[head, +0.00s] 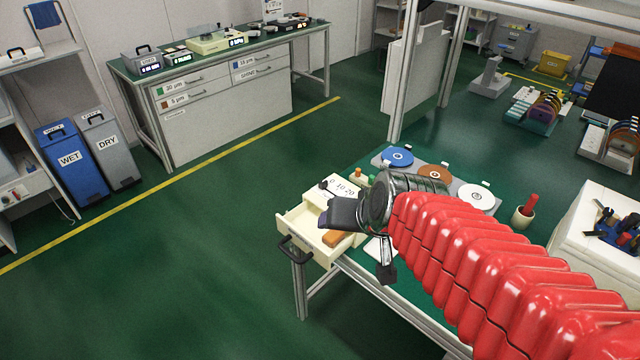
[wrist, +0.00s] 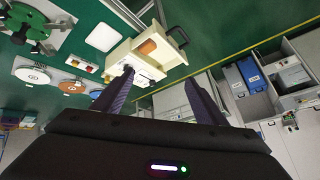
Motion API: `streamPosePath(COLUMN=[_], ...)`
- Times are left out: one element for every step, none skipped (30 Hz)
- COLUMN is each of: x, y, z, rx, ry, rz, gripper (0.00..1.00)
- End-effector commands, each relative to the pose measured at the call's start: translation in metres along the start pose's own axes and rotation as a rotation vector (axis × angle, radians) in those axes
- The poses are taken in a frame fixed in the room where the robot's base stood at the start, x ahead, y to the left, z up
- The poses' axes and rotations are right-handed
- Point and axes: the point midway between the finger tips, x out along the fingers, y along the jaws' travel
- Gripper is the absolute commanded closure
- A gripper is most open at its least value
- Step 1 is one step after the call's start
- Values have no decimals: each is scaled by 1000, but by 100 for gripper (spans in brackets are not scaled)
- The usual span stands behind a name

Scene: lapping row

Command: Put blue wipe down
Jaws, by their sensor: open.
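My gripper (head: 355,243) is open, with its two dark fingers apart beside the pull-out drawer at the bench's left end. In the wrist view my gripper (wrist: 158,78) shows nothing between the fingers. A blue cloth (head: 45,14) hangs at the shelf in the far top left of the head view; I cannot tell if it is the blue wipe. I see no blue wipe in the gripper or clearly on the bench near it. My red arm hides part of the bench.
The open cream drawer (head: 298,225) holds an orange-brown block (head: 337,238). A white pad (wrist: 103,37) lies beside the drawer unit. Blue (head: 397,156), brown and white discs sit on the bench behind my arm. Blue WET (head: 68,165) and grey DRY (head: 108,150) bins stand left. The floor between is clear.

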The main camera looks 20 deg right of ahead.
Motion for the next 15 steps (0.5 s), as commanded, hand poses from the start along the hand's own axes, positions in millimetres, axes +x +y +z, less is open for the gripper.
streamPosePath(x=[-13, -19, -28, -35, -42, -50, -57, -62, -69, -73, -76, -80, -82, -84, -84], y=[-7, -10, -12, -14, -14, -14, -14, -14, -12, -12, -10, -9, -8, -8, -7], z=[7, 12, 20, 25, 30, 37, 42, 46, 52, 55, 58, 60, 62, 63, 64], rx=[-47, -75, -112, -138, -164, -196, -219, -238, -261, -275, -287, -298, -305, -309, -313], ry=[-15, -29, -48, -60, -74, -89, -100, -111, -123, -131, -138, -145, -148, -152, -155], rz=[-5, -5, -3, 0, 4, 11, 17, 23, 32, 37, 43, 48, 52, 55, 57], gripper=[34, 34, 34, 34, 34, 34, 34, 34, 34, 34, 34, 34, 34, 34, 34])
